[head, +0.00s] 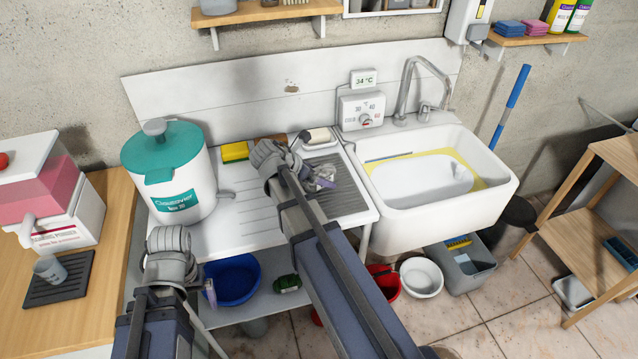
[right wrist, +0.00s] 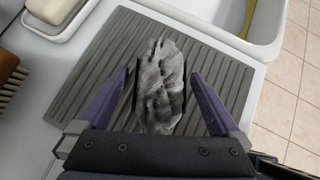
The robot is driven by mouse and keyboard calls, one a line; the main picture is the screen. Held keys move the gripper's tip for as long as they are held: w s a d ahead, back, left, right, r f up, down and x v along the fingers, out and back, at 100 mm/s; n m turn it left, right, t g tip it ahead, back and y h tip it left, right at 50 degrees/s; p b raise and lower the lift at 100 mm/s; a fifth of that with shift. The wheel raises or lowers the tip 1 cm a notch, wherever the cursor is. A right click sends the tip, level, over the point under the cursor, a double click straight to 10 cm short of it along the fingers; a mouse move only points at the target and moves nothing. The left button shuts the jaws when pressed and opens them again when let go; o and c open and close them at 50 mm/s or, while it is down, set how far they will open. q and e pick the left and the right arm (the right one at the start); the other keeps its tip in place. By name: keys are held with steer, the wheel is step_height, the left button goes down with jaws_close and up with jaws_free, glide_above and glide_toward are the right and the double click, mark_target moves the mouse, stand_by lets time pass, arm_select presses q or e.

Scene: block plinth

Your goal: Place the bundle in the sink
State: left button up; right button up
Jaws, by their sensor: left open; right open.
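The bundle (right wrist: 160,85) is a crumpled grey striped cloth lying on the dark ribbed drain mat (right wrist: 222,40). In the head view my right arm and gripper hide most of it. My right gripper (head: 318,178) is open above the mat; in the right wrist view its two purple fingers (right wrist: 160,95) stand on either side of the bundle, with a gap visible on each side. The white sink (head: 440,228) is just right of the mat, with something yellow-edged inside. My left gripper (head: 172,245) is open and empty, in front of the teal-lidded container.
The teal-lidded container (head: 180,180) stands left on the white drainboard. The tap (head: 410,85) rises behind the sink. Buckets and basins stand below; a wooden rack (head: 600,200) is at right.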

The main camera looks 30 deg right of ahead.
mark_target(319, 169)
steer(key=shift+c, duration=0.4)
steer(key=c, duration=1.5)
steer(key=shift+o, duration=0.2)
step_height(319, 169, up, 10)
steer(key=p, duration=1)
